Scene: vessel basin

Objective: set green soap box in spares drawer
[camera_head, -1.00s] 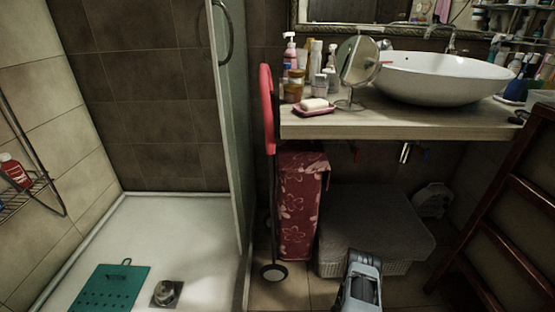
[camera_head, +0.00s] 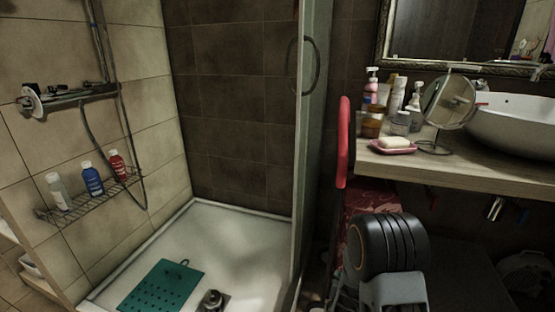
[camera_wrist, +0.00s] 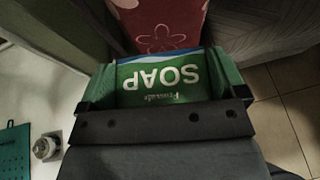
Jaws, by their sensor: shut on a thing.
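The green soap box (camera_wrist: 160,82) shows in the wrist view with the word SOAP upside down and a white and blue strip along its far edge. My gripper (camera_wrist: 165,92) is shut on it, with one finger at each side of the box. My own arm hides the gripper and the box in the head view. No spares drawer can be made out in these frames.
A counter (camera_head: 460,165) holds a basin (camera_head: 515,128), a round mirror (camera_head: 448,100), a pink soap dish (camera_head: 392,149) and several bottles. A glass shower panel (camera_head: 312,150) edges the shower tray (camera_head: 245,250), where a green mat (camera_head: 160,286) lies. A flowered red bag (camera_wrist: 160,25) is close beyond the box.

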